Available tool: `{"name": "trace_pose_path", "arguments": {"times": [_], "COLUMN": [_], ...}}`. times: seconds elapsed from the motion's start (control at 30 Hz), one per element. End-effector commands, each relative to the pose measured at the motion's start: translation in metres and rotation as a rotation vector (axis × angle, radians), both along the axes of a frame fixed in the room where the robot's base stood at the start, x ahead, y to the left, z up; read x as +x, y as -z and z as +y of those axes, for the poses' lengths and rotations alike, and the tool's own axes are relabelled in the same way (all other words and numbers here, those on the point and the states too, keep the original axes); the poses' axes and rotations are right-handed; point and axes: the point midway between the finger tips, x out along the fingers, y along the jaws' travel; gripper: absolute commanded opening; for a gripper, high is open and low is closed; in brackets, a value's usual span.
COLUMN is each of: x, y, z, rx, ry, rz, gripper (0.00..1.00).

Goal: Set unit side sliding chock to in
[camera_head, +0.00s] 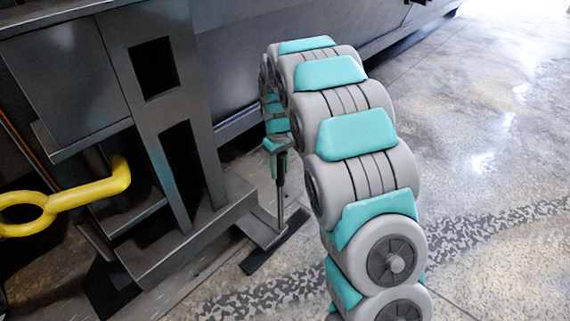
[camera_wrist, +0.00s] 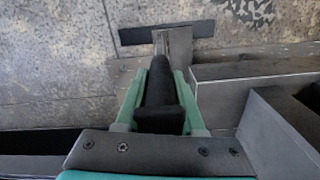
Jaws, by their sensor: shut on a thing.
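The sliding chock (camera_head: 274,241) stands on the floor beside the dark metal unit, a flat dark plate with a thin upright rod. In the wrist view, its dark crossbar (camera_wrist: 140,36) lies on the concrete at the top. A black handle (camera_wrist: 160,88) sits between the two green fingers of my gripper (camera_wrist: 168,72), which is shut on it. In the head view my gripper (camera_head: 279,152) points down at the rod's top, partly hidden by my arm. The chock's inner end and its contact with the unit are hard to make out.
The dark metal unit frame (camera_head: 180,200) stands close on the left. A yellow hook-ended handle (camera_head: 85,193) sticks out of it. In the wrist view, metal beams (camera_wrist: 255,72) lie close right of my gripper. The concrete floor (camera_head: 490,150) on the right is clear.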

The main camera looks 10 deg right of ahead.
Motion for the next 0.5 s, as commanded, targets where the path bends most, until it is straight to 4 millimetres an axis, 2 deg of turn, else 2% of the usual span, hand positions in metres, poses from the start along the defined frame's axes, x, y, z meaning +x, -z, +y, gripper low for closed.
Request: {"name": "trace_pose_path", "arguments": {"times": [0.03,0.2,0.33,0.5], "x": [-0.01,-0.038,-0.052,-0.059], "y": [-0.003,-0.002,-0.002,-0.001], "z": [0.014,0.053,0.073,0.082], "rx": [0.0,0.001,0.001,0.003], "ry": [-0.008,-0.008,-0.006,-0.002], "rz": [0.003,0.004,0.002,-0.001], "gripper": [0.0,0.0,0.0,0.0]}}
